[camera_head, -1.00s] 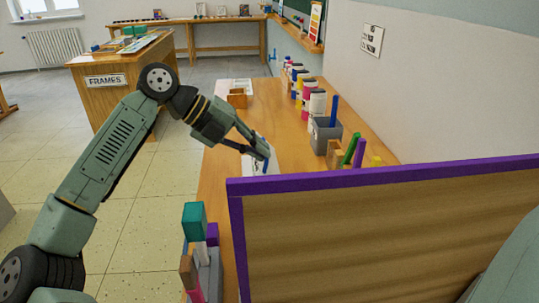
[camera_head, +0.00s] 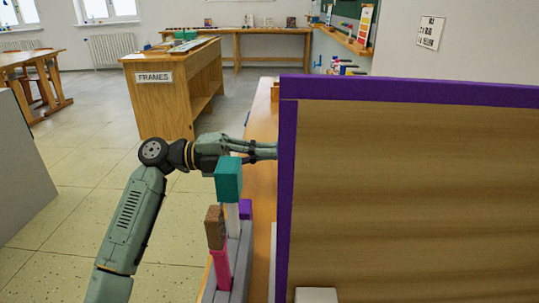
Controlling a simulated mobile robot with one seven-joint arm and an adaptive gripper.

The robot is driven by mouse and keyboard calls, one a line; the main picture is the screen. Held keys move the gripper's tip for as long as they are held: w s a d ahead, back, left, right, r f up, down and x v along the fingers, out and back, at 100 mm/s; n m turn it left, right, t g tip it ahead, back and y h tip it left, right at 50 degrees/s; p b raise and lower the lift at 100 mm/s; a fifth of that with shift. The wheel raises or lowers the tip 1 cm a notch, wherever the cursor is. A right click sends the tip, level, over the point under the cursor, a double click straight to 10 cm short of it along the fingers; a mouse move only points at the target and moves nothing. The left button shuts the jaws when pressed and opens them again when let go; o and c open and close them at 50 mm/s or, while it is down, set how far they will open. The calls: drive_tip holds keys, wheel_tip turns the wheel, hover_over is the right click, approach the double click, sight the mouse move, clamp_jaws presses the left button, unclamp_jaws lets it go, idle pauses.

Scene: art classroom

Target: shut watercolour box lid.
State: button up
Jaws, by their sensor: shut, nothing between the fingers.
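I cannot make out a watercolour box or its lid in the head view; any that is on the bench is hidden. My gripper (camera_head: 269,151) reaches in from the left over the wooden bench (camera_head: 263,118), roughly level. It is shut and holds nothing that I can see. Its fingertips end at the purple frame edge of a large tan panel, which hides whatever lies beyond them.
The purple-framed panel (camera_head: 410,195) fills the right side, close to my camera. A grey holder (camera_head: 236,262) with teal, brown, pink and purple blocks stands at its left. A wooden "FRAMES" cabinet (camera_head: 158,105) stands behind. The floor at left is open.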

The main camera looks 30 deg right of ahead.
drive_tip(key=o, duration=0.6)
drive_tip(key=shift+r, duration=0.1)
drive_tip(key=shift+c, duration=0.2)
drive_tip(key=r+v, duration=0.1)
drive_tip(key=v, duration=1.1)
drive_tip(key=shift+f, duration=0.45)
